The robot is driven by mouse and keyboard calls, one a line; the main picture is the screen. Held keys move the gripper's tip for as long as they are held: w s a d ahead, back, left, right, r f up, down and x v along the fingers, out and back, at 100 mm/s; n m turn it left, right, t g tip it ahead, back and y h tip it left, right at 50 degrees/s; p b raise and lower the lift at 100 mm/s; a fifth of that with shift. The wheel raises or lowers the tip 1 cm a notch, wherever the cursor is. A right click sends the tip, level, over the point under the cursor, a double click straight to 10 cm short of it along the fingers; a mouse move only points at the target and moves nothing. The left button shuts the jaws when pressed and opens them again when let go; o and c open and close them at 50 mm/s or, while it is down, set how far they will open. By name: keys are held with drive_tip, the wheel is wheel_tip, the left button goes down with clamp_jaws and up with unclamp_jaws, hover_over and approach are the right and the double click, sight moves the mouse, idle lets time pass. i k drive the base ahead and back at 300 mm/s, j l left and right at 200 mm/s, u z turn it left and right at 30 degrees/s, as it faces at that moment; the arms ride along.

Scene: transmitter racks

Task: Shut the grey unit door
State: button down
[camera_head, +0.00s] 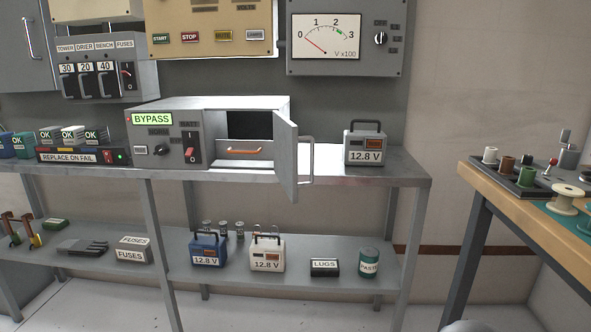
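The grey unit (165,119) stands on the upper shelf of the metal bench, with a lit BYPASS label, a knob and a red switch on its left front. Its door (287,158) is hinged at the right and stands open, swung out past the shelf's front edge. A metal handle (308,159) is on the door's right-hand face. My gripper is not in view.
A grey 12.8 V battery (364,146) stands on the shelf right of the door, with a gap between. The lower shelf (330,246) holds batteries, a LUGS box and a paste tin. A wooden-topped workbench (528,215) is at the right. Floor shows between the benches.

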sight(286, 138)
drive_tip(key=i+u, duration=0.2)
drive_tip(key=u, duration=0.15)
drive_tip(key=i+u, duration=0.2)
drive_tip(key=u, duration=0.15)
drive_tip(key=i+l+u, duration=0.15)
drive_tip(key=u, duration=0.2)
